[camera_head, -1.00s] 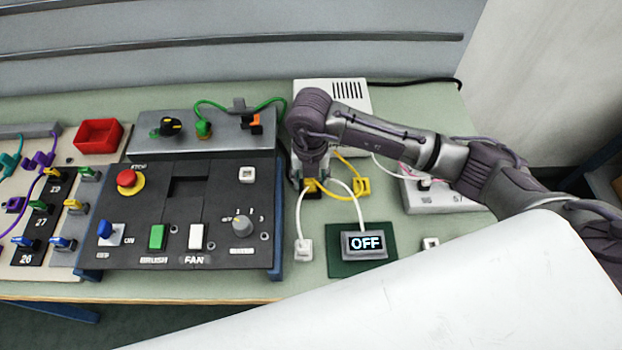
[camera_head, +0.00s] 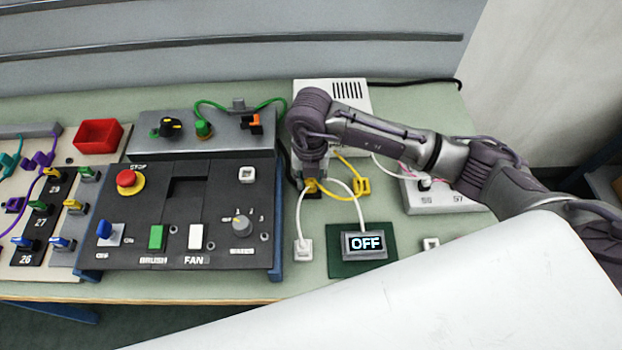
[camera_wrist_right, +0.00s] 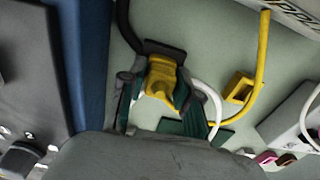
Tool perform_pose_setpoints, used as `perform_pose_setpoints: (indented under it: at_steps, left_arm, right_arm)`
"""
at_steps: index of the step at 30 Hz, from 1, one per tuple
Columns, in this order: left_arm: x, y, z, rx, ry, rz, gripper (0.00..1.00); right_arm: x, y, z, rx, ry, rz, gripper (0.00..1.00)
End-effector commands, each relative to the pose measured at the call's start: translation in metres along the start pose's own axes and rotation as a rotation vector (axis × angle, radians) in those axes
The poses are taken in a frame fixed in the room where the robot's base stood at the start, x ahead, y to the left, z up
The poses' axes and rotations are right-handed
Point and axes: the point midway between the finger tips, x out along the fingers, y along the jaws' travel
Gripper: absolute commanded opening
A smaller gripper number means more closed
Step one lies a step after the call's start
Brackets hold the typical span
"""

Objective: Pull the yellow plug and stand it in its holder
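The yellow plug (camera_head: 312,184) is at the dark socket piece with the black cable, below my right gripper (camera_head: 311,178). In the right wrist view the yellow plug (camera_wrist_right: 165,78) sits between the green-padded fingers of my right gripper (camera_wrist_right: 162,92), which appear to touch it on both sides. The black connector (camera_wrist_right: 160,48) lies right against the plug. A yellow holder (camera_head: 362,186) stands empty a little to the right of the plug; it also shows in the wrist view (camera_wrist_right: 239,88). My left gripper is out of view.
The dark control panel (camera_head: 200,225) is close on the left. A white vented box (camera_head: 345,92) stands behind.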

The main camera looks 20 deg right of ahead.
Motion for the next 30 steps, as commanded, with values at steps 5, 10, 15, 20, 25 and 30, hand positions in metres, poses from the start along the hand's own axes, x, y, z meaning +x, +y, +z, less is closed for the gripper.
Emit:
perform_pose_setpoints:
  at_steps: [5,10,15,20,25,30]
  left_arm:
    - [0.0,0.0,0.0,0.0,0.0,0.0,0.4]
    - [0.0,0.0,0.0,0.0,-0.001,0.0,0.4]
    - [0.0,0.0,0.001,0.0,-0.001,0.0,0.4]
    - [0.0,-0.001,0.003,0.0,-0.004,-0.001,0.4]
    - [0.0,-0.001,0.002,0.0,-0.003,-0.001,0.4]
    - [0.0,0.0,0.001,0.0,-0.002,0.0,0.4]
  right_arm:
    - [0.0,0.0,0.0,0.0,0.0,0.0,0.66]
    - [0.0,0.0,0.0,0.0,0.0,0.0,0.83]
    - [0.0,0.0,0.0,0.0,0.0,0.0,0.83]
    - [-0.005,0.0,0.001,0.0,-0.001,0.001,0.83]
    - [-0.03,0.001,0.001,-0.002,-0.004,0.003,0.83]
    - [-0.068,0.001,0.001,-0.002,-0.005,0.003,0.83]
